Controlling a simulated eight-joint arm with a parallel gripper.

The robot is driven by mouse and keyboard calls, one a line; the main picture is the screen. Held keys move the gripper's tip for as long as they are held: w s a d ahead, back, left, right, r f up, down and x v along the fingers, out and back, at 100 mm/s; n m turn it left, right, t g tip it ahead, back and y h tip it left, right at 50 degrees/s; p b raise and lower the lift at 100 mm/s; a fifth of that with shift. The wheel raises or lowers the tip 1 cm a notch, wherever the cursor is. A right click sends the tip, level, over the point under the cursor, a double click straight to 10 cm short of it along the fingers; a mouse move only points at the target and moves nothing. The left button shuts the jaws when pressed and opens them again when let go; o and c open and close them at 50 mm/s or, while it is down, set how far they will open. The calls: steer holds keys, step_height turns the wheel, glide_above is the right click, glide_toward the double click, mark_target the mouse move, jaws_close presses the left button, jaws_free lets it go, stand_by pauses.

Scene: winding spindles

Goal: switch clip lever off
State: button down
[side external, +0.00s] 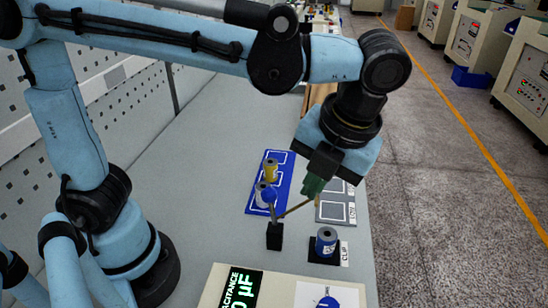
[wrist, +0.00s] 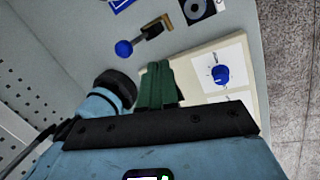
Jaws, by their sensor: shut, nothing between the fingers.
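The clip lever shows in the side view as a black block (side external: 274,236) with a stem topped by a blue ball knob (side external: 269,196). A thin tan bar (side external: 296,209) reaches from it to the right. In the wrist view the blue knob (wrist: 124,48) lies left of the black block (wrist: 150,29). My gripper (side external: 312,190) has green fingers, shut and empty, above and right of the lever in the side view. In the wrist view the green fingers (wrist: 158,66) are together, apart from the lever. The clip stand (side external: 328,256), labelled CLIP, holds a blue spool (side external: 326,241).
A blue tray (side external: 251,205) with yellow and whitish spools stands behind the lever. A grey tray (side external: 337,212) with marked squares lies near my gripper. A capacitance meter (side external: 215,288) with a blue dial (wrist: 219,73) is at the front. The bench left of the lever is clear.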

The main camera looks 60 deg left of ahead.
mark_target(266, 196)
steer(key=s+a+f, duration=0.1)
steer(key=a+f, duration=0.3)
steer(key=a, duration=0.1)
steer(key=shift+s+f, duration=0.2)
steer(key=shift+s, duration=0.05)
stand_by(0.4)
steer(key=shift+s+a+t, duration=0.15)
steer(key=shift+s+t, duration=0.05)
steer(key=shift+t, duration=0.1)
steer(key=shift+s+a+r+h, duration=0.1)
steer(key=shift+h, duration=0.2)
steer(key=shift+s+a+t+h, duration=0.8)
steer(key=shift+s+a+h, duration=0.05)
steer(key=shift+h, duration=0.05)
steer(key=shift+s+a+f, duration=0.35)
steer(key=shift+s+a, duration=0.5)
